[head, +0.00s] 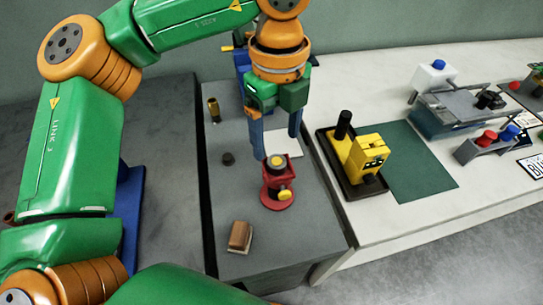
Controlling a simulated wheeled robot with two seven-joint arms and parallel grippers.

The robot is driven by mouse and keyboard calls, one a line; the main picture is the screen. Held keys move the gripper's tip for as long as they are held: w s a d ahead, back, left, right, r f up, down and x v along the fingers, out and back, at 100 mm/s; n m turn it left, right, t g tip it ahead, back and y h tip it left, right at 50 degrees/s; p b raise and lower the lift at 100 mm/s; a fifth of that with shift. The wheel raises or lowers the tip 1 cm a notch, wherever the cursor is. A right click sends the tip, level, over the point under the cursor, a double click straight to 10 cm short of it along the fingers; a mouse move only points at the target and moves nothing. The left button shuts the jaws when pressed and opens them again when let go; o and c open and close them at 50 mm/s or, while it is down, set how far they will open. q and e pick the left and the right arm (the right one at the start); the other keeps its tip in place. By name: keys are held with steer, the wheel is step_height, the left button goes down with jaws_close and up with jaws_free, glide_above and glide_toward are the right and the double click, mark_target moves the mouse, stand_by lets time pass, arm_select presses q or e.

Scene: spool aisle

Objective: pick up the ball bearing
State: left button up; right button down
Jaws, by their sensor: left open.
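My right gripper is not in view.
A brown block (240,236) lies at the bench's front, and a dark-and-yellow upright piece (214,110) stands farther back. A yellow machine on a dark tray (366,158) and a green mat (418,162) are on the white table to the right.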

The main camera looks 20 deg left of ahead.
mark_target(277, 162)
arm_select(q)
steer(key=f, duration=0.3)
steer(key=s+f, duration=0.1)
steer(key=shift+d+f+p, duration=0.15)
steer(key=shift+d+p, duration=0.1)
steer(key=shift+p, duration=0.1)
steer(key=shift+w+f, duration=0.15)
jaws_close()
